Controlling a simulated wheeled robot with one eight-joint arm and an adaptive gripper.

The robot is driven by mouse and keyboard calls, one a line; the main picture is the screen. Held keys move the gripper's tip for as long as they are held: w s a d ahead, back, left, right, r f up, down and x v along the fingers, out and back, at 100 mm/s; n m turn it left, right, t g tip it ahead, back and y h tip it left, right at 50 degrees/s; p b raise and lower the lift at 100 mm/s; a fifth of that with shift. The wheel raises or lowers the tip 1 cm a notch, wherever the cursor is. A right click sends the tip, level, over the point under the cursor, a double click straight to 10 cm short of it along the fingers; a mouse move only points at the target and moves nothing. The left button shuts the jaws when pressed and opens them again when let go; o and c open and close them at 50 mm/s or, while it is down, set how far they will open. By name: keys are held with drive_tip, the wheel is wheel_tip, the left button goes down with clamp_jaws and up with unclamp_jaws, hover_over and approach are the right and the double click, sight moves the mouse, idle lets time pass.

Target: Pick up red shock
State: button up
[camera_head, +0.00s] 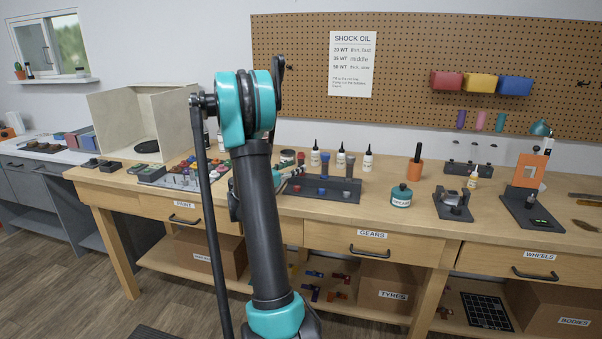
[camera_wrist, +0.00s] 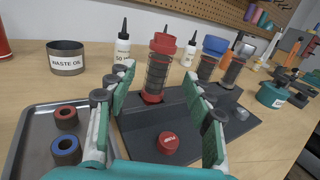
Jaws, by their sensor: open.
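The red shock (camera_wrist: 157,70) stands upright on a dark stand (camera_wrist: 240,132) in the wrist view, with a red top, a dark spring body and a red base. My gripper (camera_wrist: 152,90) is open, its two green-padded fingers reaching toward the shock from either side, with the shock showing between and beyond the fingertips. I cannot tell that they touch it. A red cap (camera_wrist: 168,143) lies on the stand nearer to me, between the fingers.
A blue-topped shock (camera_wrist: 209,60) stands right of the red one. A waste oil tin (camera_wrist: 66,58) and an oil bottle (camera_wrist: 122,45) stand behind to the left. A grey tray (camera_wrist: 32,128) holds red and blue rings. A teal jar (camera_head: 401,196) stands to the right.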

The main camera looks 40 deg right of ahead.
sight(298, 163)
drive_tip(key=d, duration=0.2)
drive_tip(key=w+d, duration=0.1)
drive_tip(key=d, duration=0.1)
drive_tip(key=shift+d+r, duration=0.1)
drive_tip(key=shift+r, duration=0.15)
drive_tip(key=shift+c, duration=0.5)
clamp_jaws()
